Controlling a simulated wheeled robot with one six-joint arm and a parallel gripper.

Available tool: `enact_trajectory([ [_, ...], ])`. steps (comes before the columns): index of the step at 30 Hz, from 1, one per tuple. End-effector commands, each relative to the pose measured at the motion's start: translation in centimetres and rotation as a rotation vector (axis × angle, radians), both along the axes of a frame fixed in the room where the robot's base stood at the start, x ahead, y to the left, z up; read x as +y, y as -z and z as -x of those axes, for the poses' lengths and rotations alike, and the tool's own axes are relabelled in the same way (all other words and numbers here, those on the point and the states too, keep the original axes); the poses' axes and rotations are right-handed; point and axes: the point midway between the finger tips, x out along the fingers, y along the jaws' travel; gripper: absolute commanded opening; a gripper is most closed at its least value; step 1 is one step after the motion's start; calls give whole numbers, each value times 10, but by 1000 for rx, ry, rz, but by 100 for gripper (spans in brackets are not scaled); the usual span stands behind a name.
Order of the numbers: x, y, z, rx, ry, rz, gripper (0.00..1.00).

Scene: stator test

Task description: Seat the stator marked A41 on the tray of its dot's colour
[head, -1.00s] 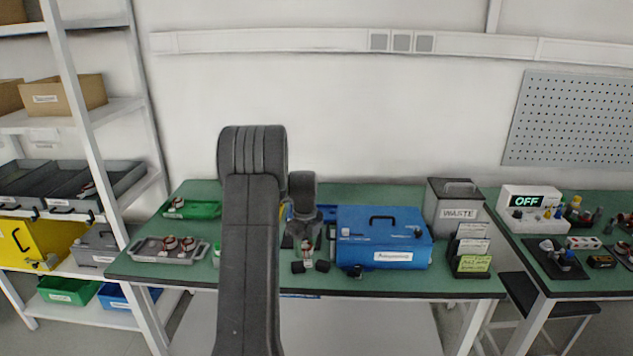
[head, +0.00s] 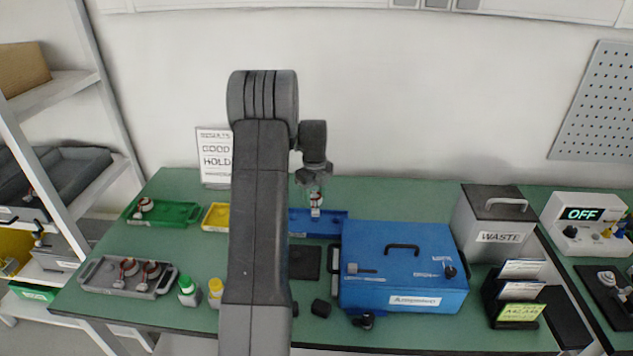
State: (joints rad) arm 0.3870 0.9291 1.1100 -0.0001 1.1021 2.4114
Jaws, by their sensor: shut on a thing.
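A yellow tray (head: 215,217) is partly hidden behind my arm. A grey tray (head: 100,276) at the front left holds two more stators (head: 151,269).
A blue box (head: 405,265) with a handle stands right of the blue tray. A dark pad (head: 305,262) and a black block (head: 320,308) lie in front. A sign (head: 214,155) stands at the back.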

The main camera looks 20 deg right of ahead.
Motion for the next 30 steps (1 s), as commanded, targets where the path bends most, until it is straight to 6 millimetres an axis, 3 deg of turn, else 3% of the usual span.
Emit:
enact_trajectory([
  [8,0,3,0,0,0,0,17],
  [24,0,43,0,0,0,0,17],
  [30,0,48,0,-1,0,1,17],
])
